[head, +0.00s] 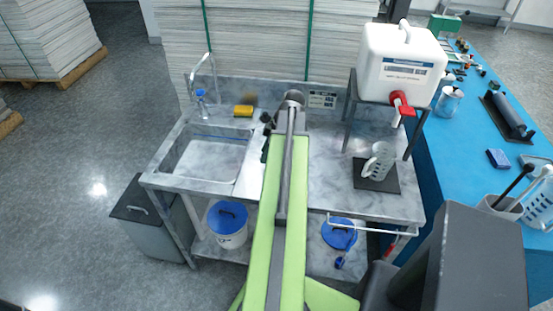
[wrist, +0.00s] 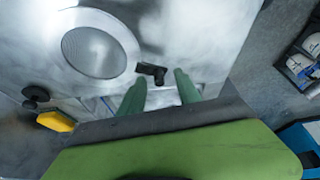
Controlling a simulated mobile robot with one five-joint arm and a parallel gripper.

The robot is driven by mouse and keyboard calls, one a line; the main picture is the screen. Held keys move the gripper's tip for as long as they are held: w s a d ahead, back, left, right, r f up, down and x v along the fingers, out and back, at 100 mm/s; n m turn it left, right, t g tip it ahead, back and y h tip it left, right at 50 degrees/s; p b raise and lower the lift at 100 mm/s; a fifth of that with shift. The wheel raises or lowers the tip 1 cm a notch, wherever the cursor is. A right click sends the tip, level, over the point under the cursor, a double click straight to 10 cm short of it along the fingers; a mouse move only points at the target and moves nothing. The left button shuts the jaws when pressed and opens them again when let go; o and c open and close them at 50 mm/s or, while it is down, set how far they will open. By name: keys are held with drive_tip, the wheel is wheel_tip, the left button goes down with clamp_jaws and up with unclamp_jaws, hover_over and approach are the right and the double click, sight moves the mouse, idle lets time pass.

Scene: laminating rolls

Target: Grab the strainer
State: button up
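In the wrist view a round grey mesh disc with a wide white rim, which looks like the strainer (wrist: 96,50), lies on the pale grey worktop. A short black piece (wrist: 152,72) lies beside its rim; I cannot tell whether it is the strainer's handle. My gripper (wrist: 159,78) has its two green fingers apart with nothing clearly between them. The black piece is just past the fingertips. In the head view my arm reaches over the middle of the bench and hides my fingers. I cannot make out the strainer there.
The bench has a sink (head: 205,160) at left and a yellow sponge (head: 243,111) behind it. A white canister with a red tap (head: 400,60) stands on a frame at right, above a mug (head: 379,160) on a dark mat. A blue table (head: 500,125) adjoins the right side.

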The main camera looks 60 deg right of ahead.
clamp_jaws()
idle(1.4)
